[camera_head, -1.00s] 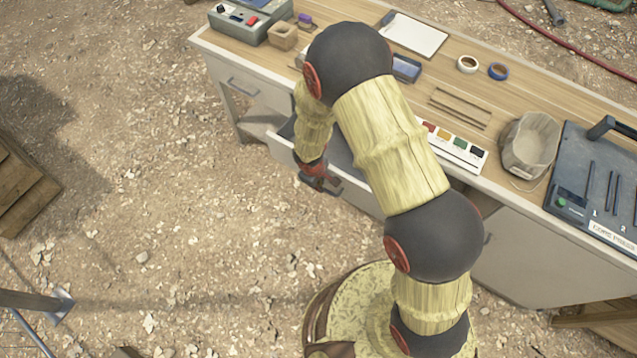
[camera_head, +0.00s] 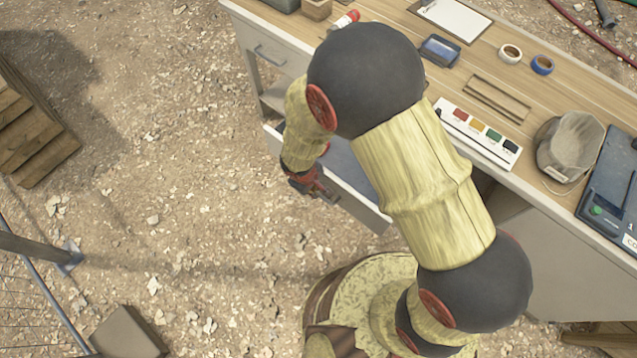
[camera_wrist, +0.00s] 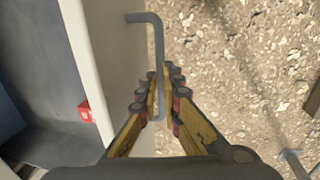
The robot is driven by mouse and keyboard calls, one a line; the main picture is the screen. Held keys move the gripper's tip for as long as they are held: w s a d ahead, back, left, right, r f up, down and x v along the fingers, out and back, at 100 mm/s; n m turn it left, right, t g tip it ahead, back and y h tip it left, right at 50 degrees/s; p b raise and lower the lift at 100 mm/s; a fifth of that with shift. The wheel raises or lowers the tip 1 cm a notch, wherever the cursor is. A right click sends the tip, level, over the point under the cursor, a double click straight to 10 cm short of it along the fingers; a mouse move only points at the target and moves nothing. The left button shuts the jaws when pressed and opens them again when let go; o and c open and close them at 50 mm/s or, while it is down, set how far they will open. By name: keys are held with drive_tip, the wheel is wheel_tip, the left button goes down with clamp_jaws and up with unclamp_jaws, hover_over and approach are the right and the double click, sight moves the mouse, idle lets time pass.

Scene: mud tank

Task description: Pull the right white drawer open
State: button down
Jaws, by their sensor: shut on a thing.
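The right white drawer (camera_head: 362,208) stands pulled out from the desk, and its grey inside shows behind my arm. In the wrist view its white front panel (camera_wrist: 112,62) runs down the left, with the grey inside beyond it. A small red block (camera_wrist: 85,111) lies in the drawer. My gripper (camera_head: 322,190) is at the outer face of the drawer front. In the wrist view, my gripper (camera_wrist: 160,82) is shut on the grey bar handle (camera_wrist: 155,42), whose upper part shows above the fingers. My arm hides part of the drawer.
Another white drawer, with a grey handle (camera_head: 268,55), is shut at the left of the desk. The desk top (camera_head: 500,65) bears a clipboard, tape rolls, a strip of coloured blocks and a bag. Gravel ground (camera_head: 190,190) is open in front. Wooden steps (camera_head: 35,130) stand at the left.

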drive_tip(key=shift+s+f, duration=0.1)
drive_tip(key=c, duration=1.9)
unclamp_jaws()
drive_tip(key=r, duration=0.4)
drive_tip(key=s+a+r, duration=0.1)
drive_tip(key=r, duration=0.6)
drive_tip(key=shift+s+a+r, duration=0.2)
drive_tip(key=shift+s+r, duration=0.1)
drive_tip(key=shift+r, duration=0.1)
